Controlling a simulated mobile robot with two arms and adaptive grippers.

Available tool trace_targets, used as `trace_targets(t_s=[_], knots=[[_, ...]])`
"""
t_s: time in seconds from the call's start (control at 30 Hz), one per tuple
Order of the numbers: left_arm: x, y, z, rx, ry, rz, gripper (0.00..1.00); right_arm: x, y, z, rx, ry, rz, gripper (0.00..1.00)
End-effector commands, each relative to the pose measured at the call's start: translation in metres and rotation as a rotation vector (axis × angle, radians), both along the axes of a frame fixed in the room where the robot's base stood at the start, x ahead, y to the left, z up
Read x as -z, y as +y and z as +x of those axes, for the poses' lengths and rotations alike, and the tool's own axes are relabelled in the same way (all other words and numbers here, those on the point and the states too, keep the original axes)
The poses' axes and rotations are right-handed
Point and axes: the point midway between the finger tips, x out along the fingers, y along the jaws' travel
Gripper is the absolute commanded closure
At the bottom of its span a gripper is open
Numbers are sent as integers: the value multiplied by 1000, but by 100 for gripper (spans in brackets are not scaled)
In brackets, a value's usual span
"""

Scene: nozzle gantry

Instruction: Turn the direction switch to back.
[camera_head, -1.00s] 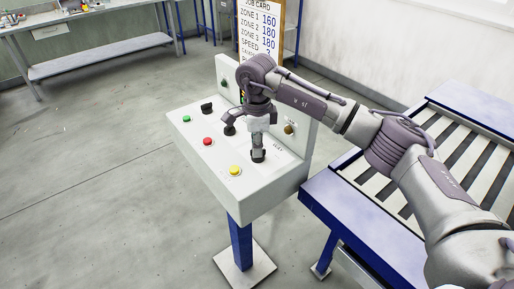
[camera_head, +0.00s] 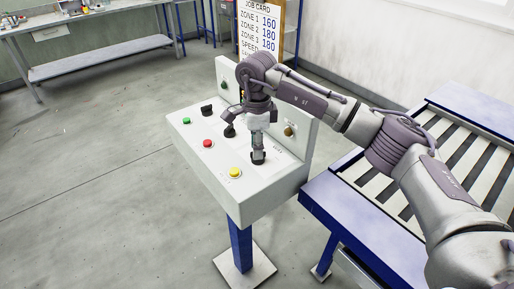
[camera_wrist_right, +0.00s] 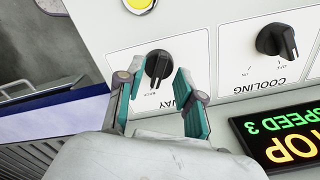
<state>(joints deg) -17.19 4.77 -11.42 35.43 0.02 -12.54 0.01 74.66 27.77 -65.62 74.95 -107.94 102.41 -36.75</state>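The direction switch is a black rotary knob (camera_wrist_right: 158,65) on a white plate in the right wrist view. Its label is partly covered; "WAY" and a small "BACK" show. My right gripper (camera_wrist_right: 155,82) is open, with one teal-padded finger on each side of the knob. A gap shows at the left finger; whether the right finger touches the knob I cannot tell. In the head view my right gripper (camera_head: 258,158) points down over the right part of the sloping panel. My left gripper is not in view.
The grey console (camera_head: 240,195) also carries a yellow button (camera_head: 234,172), a red button (camera_head: 207,143), a green button (camera_head: 187,121) and other black knobs. The cooling knob (camera_wrist_right: 277,41) and a lit display (camera_wrist_right: 285,140) lie close by. A roller conveyor (camera_head: 335,205) stands right.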

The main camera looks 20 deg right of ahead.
Motion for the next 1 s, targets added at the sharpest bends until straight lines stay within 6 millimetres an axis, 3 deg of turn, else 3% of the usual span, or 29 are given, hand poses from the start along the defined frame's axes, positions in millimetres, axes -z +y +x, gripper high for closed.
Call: trace_targets(t_s=[0.3, 0.5, 0.7, 1.0], knots=[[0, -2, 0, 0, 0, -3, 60, -68, 0, 1, 1, -4, 1, 64], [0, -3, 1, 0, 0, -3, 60, -99, 0, 0, 1, -2, 1, 64], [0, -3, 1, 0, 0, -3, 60, -110, 0, 0, 1, -1, 0, 64], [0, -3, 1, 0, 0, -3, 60, -110, 0, 0, 1, 0, 0, 64]])
